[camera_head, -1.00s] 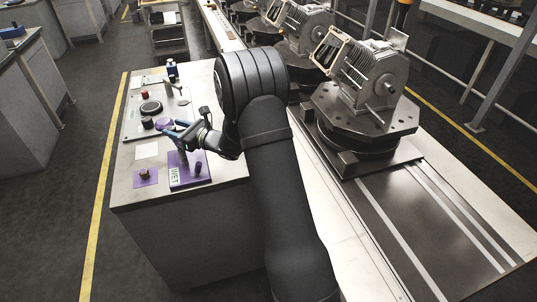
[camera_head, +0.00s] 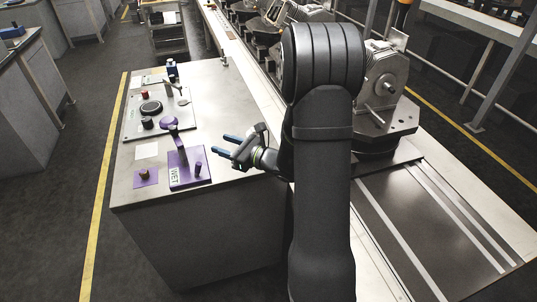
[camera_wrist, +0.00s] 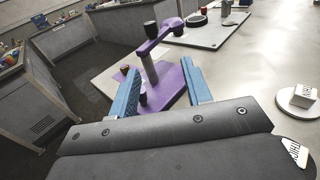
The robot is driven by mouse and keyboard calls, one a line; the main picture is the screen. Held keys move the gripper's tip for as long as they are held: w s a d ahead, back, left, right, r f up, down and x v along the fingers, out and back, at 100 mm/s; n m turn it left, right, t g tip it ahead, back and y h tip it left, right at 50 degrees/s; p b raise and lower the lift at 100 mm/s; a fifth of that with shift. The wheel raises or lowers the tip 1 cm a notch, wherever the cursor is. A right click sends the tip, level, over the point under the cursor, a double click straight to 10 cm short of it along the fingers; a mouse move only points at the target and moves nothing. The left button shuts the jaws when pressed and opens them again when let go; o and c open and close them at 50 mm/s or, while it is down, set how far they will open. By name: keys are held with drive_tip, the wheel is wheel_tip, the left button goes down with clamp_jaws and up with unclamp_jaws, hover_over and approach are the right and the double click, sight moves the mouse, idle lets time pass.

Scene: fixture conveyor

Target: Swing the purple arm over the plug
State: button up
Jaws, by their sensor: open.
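The purple fixture has a flat purple base (camera_head: 180,182) with a WET label; it also shows in the wrist view (camera_wrist: 172,84). A grey post (camera_wrist: 150,68) stands on it and carries the purple arm (camera_wrist: 164,34), also in the head view (camera_head: 166,121). The purple arm points to the far side of the post and has a dark knob (camera_wrist: 150,29). The plug, a short dark cylinder (camera_head: 197,169), stands on the near part of the base with nothing over it; it shows in the wrist view (camera_wrist: 143,97). My gripper (camera_head: 221,145) is open, empty and apart, right of the fixture.
A panel (camera_head: 135,122) with a black ring, knobs and a red button lies behind the fixture. A purple square (camera_head: 139,182) with a small brown block lies to the left. A white card (camera_head: 147,150) is nearby. The conveyor with motor housings (camera_head: 385,75) runs at right.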

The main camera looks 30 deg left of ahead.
drive_tip(key=w+d+t+h, duration=0.1)
drive_tip(key=w+d+h, duration=0.1)
drive_tip(key=d, duration=0.4)
drive_tip(key=w+d+f+t+h, duration=0.1)
drive_tip(key=d+t+h, duration=0.1)
drive_tip(key=d, duration=0.4)
drive_tip(key=shift+w+d+f+h, duration=0.2)
drive_tip(key=shift+w+f+h, duration=0.1)
drive_tip(key=shift+w, duration=0.05)
